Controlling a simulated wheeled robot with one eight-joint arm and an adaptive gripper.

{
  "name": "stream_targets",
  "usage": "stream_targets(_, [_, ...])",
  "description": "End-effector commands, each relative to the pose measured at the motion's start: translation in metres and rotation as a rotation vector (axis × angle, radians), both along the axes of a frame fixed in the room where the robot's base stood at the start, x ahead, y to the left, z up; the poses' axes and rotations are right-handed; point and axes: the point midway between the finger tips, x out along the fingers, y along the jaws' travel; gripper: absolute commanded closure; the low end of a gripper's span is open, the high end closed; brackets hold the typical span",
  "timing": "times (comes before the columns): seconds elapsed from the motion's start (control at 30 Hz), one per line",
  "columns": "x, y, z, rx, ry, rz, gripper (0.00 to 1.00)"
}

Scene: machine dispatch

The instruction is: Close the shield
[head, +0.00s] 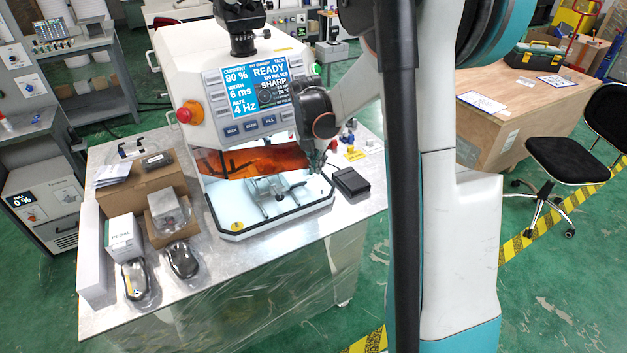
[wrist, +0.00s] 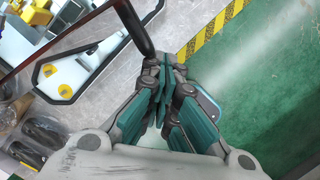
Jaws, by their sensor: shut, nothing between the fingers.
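The shield (head: 262,161) is an orange see-through panel on the front of the white welding machine (head: 215,85). It is tilted over the lit work chamber (head: 270,198), and a gap shows below its lower edge, so it stands at least partly open. My gripper (head: 326,168) is at the right end of the shield, partly hidden by my arm. In the wrist view my gripper (wrist: 165,68) is shut and empty. A dark rod (wrist: 133,28) ends close to its fingertips; I cannot tell whether they touch.
A black box (head: 350,181) lies on the metal table right of the chamber. Cartons (head: 140,190) and two bagged dark items (head: 182,259) crowd the table's left side. A red button (head: 190,113) sits on the machine's left. The table's front right is clear.

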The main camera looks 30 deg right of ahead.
Motion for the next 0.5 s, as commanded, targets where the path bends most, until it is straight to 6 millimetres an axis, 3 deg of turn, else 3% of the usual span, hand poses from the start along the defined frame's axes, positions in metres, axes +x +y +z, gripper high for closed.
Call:
stream_targets(0.2, [0.036,-0.021,-0.001,0.000,0.000,-0.001,1.00])
stream_targets(0.5, [0.063,-0.031,0.000,0.000,0.000,-0.001,1.00])
